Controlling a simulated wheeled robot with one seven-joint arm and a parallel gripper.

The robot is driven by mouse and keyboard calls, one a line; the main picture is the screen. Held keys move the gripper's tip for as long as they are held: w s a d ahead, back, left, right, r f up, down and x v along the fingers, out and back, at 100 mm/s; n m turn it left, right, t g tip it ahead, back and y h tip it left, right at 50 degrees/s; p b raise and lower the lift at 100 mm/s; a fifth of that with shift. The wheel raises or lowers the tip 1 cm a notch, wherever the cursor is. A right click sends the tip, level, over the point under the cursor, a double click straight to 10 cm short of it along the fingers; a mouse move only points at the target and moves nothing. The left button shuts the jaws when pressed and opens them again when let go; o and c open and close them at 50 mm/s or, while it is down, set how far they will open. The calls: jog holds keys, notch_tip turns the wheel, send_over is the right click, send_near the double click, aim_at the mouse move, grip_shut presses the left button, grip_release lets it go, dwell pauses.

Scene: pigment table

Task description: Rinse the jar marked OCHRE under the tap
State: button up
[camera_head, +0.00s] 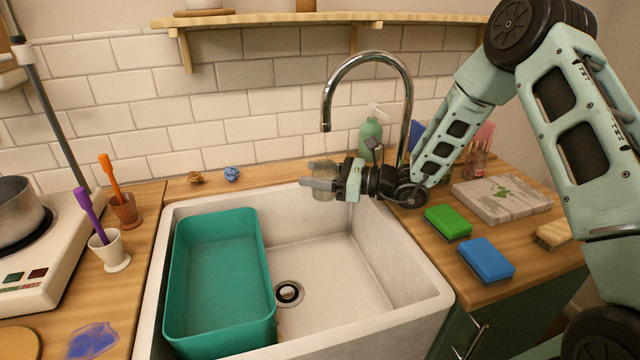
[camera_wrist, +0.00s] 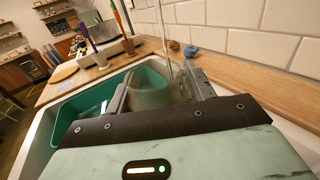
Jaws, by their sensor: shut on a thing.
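My gripper (camera_head: 322,184) is shut on a clear glass jar (camera_head: 323,167) over the back of the white sink (camera_head: 330,260). The jar also shows between the fingers in the wrist view (camera_wrist: 150,95). No label on it can be read in either view. The curved chrome tap (camera_head: 327,105) has its spout end just above the jar. In the wrist view a thin pale vertical streak (camera_wrist: 164,40) comes down to the jar; I cannot tell whether it is water or part of the tap.
A teal tub (camera_head: 180,290) fills the sink's left side; the right side, with the drain (camera_head: 289,293), is clear. Green (camera_head: 447,222) and blue (camera_head: 486,260) sponges and a stone slab (camera_head: 500,200) lie on the right counter. A green soap bottle (camera_head: 370,137) stands behind my gripper.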

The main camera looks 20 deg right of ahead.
dwell(0.4)
jog(key=shift+s+a, duration=0.1)
jog(key=shift+a, duration=0.4)
jog(key=shift+d, duration=0.25)
jog(key=shift+d, duration=0.35)
jog(key=s, duration=0.7)
jog(key=shift+s+d, duration=0.35)
jog(key=shift+s, duration=0.05)
dwell(0.3)
dwell(0.9)
